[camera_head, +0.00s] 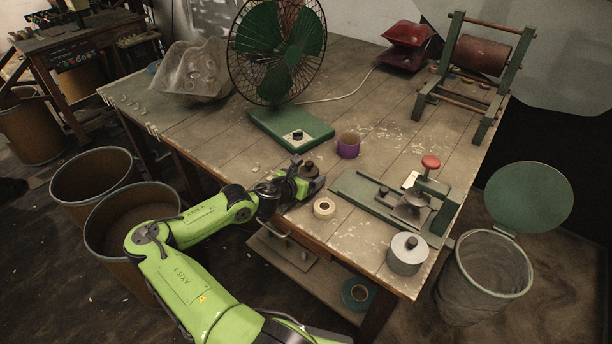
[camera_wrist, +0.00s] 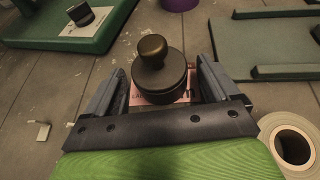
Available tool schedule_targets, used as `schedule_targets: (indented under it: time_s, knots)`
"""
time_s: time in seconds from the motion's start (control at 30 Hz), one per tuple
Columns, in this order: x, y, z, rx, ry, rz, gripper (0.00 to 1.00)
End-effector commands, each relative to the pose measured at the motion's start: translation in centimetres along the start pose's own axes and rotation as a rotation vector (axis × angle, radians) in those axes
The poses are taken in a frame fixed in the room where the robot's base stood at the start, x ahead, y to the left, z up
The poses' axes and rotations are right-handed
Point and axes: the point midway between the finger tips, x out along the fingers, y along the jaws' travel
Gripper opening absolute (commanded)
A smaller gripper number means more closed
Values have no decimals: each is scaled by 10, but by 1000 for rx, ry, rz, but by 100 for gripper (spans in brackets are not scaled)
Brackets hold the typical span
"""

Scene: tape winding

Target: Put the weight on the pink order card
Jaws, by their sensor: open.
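The weight (camera_wrist: 160,80) is a dark round block with a brass-coloured knob, upright between my gripper's two fingers in the wrist view. In the head view the weight (camera_head: 309,170) shows at the table's front-left edge. The pink order card (camera_wrist: 142,99) shows partly beneath and around the weight, with dark print. The weight appears to rest on it, though the contact is hidden. My gripper (camera_wrist: 161,72) is open, with a finger on each side of the weight and small gaps visible. In the head view my gripper (camera_head: 300,178) reaches in from the left.
A white tape roll (camera_head: 324,208) lies close to my gripper. A purple roll (camera_head: 348,145) and a green fan (camera_head: 290,125) stand behind.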

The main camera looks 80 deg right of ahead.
Motion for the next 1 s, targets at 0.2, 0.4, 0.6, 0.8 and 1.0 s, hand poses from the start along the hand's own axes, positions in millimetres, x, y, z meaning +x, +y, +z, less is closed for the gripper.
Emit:
schedule_targets:
  time_s: [0.2, 0.4, 0.6, 0.8, 1.0]
  knots:
    - [-6, 0, 4, 1, 0, 1, 88]
    - [-55, 2, 6, 3, 0, 3, 88]
    - [-103, 1, 5, 0, 1, 3, 88]
    - [-121, 0, 3, 1, -1, 0, 88]
    - [-121, 0, 2, 2, 0, -1, 88]
